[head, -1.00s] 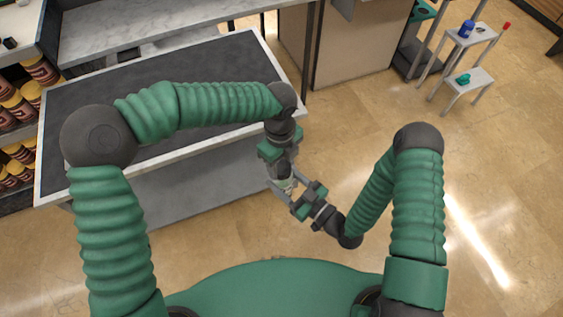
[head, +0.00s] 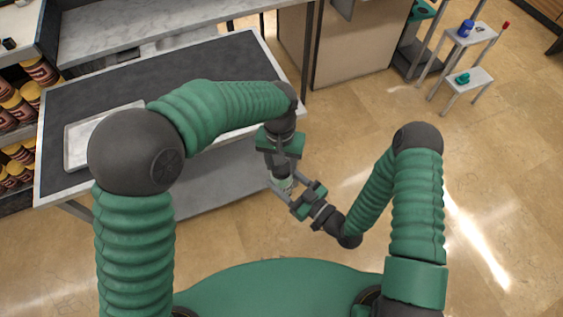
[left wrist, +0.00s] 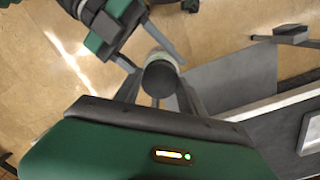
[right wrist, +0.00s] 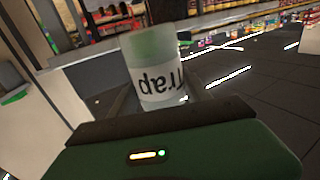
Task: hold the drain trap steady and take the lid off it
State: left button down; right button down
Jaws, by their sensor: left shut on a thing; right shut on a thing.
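The drain trap (head: 285,184) is a small pale-green jar, held in the air between my two grippers in front of the work table. In the right wrist view the trap (right wrist: 155,70) shows a green end and a white label reading "Trap" upside down. My right gripper (head: 284,190) is shut on its body, a finger on either side. My left gripper (head: 281,174) is shut on the dark round lid (left wrist: 158,78), which shows between its fingers in the left wrist view. The lid is hidden in the right wrist view. I cannot tell whether lid and jar still touch.
The dark-topped work table (head: 215,68) stands behind my left arm, with a pale tray (head: 76,146) on it. A small stepped stand (head: 467,80) at the upper right holds a blue item (head: 466,28) and a green item (head: 462,78). The floor between is clear.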

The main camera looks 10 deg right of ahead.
pick_arm(q)
jog(key=shift+r, duration=0.1)
jog(key=shift+d+r, duration=0.1)
dwell(0.5)
jog(key=shift+r, duration=1)
